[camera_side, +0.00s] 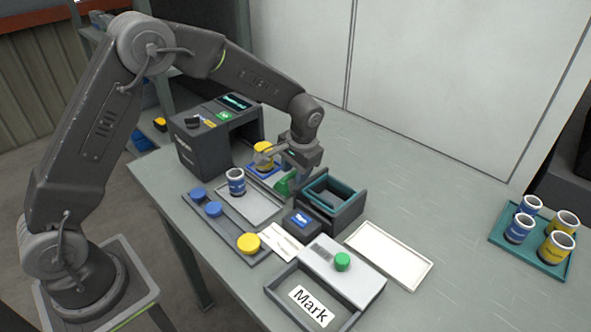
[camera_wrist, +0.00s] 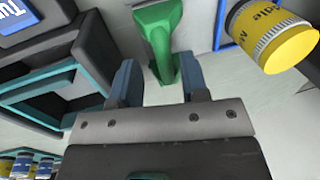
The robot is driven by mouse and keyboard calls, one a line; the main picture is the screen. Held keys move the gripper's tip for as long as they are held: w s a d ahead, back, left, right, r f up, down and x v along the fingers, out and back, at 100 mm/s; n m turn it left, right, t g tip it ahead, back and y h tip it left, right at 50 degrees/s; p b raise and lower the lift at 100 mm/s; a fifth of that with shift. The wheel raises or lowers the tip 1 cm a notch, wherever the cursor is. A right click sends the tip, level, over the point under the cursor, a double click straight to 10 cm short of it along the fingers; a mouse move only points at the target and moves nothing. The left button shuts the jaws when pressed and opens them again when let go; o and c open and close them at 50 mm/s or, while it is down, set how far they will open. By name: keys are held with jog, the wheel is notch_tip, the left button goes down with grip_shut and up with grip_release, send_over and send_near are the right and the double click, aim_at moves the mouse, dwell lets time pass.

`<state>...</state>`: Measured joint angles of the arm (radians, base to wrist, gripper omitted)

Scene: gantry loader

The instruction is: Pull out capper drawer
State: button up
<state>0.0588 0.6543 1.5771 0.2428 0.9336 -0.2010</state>
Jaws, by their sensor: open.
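The capper (camera_side: 203,150), a dark box with a small lit screen, stands at the back left of the bench. A blue-edged drawer or tray (camera_side: 252,169) extends from its open front with a yellow jar (camera_side: 264,149) on it. The yellow jar also shows at the upper right of the wrist view (camera_wrist: 277,36). A green handle (camera_side: 285,186) is at the drawer's near end. My gripper (camera_wrist: 158,78) is open, with the green handle (camera_wrist: 158,32) ahead of and between its fingers in the wrist view. I cannot tell whether the fingers touch it.
A dark teal-lined box (camera_side: 338,203) stands just right of my gripper. A blue labelled jar (camera_side: 236,182) stands on a pale plate left of it. A cap rail (camera_side: 222,224), a white tray (camera_side: 390,256) and a green-capped block (camera_side: 325,270) lie nearer. A teal tray (camera_side: 505,243) holds several jars.

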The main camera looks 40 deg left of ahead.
notch_tip(320, 180, up, 14)
jog(key=d, duration=0.2)
jog(key=shift+d+f, duration=0.2)
jog(key=shift+d, duration=0.15)
jog(key=s+a+r+t+h, duration=0.1)
jog(key=s+r, duration=0.3)
jog(key=s, duration=0.3)
jog(key=s+a+r+t, duration=0.15)
jog(key=s+r, duration=0.25)
jog(key=s, duration=0.4)
jog(key=s+f+t+h, duration=0.1)
jog(key=s+f+t, duration=0.2)
jog(key=s, duration=0.9)
jog(key=shift+s+d, duration=0.2)
jog(key=shift+d, duration=0.05)
